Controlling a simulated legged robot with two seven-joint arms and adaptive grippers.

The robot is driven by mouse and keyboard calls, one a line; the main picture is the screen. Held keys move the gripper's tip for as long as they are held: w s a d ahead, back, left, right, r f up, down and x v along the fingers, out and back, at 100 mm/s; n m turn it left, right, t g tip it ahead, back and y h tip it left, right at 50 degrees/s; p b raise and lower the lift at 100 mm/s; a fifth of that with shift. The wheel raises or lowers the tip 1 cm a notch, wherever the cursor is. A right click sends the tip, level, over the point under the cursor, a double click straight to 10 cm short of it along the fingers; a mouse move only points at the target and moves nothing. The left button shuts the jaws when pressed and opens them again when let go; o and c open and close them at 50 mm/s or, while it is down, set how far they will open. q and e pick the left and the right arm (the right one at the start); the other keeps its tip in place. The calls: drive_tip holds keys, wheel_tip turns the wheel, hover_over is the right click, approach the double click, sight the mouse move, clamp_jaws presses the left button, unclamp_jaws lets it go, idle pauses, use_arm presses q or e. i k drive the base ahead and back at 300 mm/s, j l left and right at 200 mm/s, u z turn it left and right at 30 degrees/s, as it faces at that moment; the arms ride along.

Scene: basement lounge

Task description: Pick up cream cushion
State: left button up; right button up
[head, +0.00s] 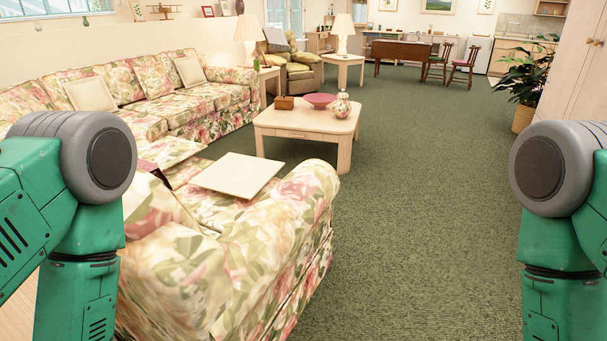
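A flat, square cream piece (236,174) lies on the seat of the near floral sofa section (272,225); it may be a cushion, but it looks thin. Two more cream cushions lean on the backrest of the long floral sofa (205,98): one toward the left (90,93) and one farther back (189,71). My two arms show at the left and right edges, bent downward. Neither gripper is in view, so what they hold cannot be seen.
A low wooden table (305,124) with a pink bowl (320,100), a brown box (284,103) and a patterned vase (342,106) stands beyond the near sofa section. Green carpet (430,200) is clear ahead and right. A potted plant (524,85) stands by a wooden cabinet.

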sight(244, 176)
drive_tip(key=i+l+u, duration=0.2)
drive_tip(key=u, duration=0.15)
drive_tip(key=i+l+u, duration=0.35)
drive_tip(key=i+l+z, duration=0.15)
drive_tip(key=l, duration=0.25)
drive_tip(key=i+l+z, duration=0.15)
drive_tip(key=i+l, duration=0.2)
